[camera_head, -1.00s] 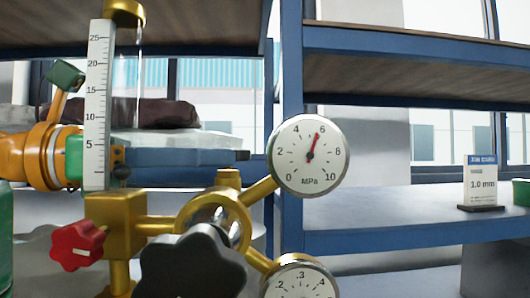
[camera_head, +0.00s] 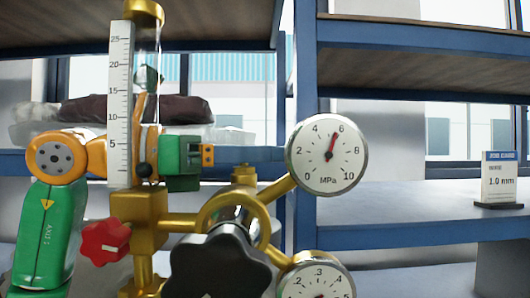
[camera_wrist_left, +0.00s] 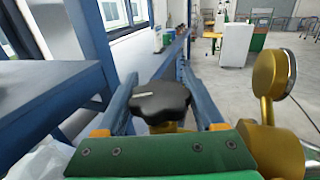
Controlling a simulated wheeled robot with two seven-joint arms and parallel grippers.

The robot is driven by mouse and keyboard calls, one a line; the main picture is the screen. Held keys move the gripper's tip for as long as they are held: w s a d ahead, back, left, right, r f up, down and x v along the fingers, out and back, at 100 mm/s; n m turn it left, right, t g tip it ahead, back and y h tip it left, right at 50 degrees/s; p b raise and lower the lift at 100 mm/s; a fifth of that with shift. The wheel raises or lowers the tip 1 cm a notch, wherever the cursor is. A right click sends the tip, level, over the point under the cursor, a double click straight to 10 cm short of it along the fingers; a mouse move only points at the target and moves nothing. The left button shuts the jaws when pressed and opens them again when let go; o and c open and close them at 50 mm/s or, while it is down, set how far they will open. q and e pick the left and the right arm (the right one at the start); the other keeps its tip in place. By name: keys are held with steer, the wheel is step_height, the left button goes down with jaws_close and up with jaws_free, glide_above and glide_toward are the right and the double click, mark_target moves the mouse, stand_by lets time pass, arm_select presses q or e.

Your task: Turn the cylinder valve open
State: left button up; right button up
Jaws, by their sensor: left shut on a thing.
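A black lobed knob (camera_wrist_left: 160,100), which I take for the cylinder valve handwheel, sits on a brass stem (camera_wrist_left: 163,127) in the left wrist view. My left gripper (camera_wrist_left: 158,92) is shut on it, one blue finger on each side. In the head view my left arm comes in from the left behind the clear flow tube (camera_head: 148,75), and the green wrist ends in an orange part (camera_head: 207,155). The gripped knob cannot be made out there. A brass regulator (camera_head: 245,205) stands in front with a separate black star knob (camera_head: 218,265). My right gripper is not in view.
The upper gauge (camera_head: 327,155) reads near 6 MPa; a second gauge (camera_head: 315,285) is cut off below. A red knob (camera_head: 105,241) sits under the flow tube. Blue shelving (camera_head: 420,235) holds a 1.0 mm card (camera_head: 501,180) at right.

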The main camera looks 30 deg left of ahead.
arm_select(q)
steer(key=shift+w+a+n+t+y, duration=0.1)
steer(key=shift+a+n+t+y, duration=0.05)
steer(key=shift+n+t+y, duration=0.55)
steer(key=o, duration=1.4)
steer(key=shift+c, duration=0.2)
steer(key=shift+g, duration=0.3)
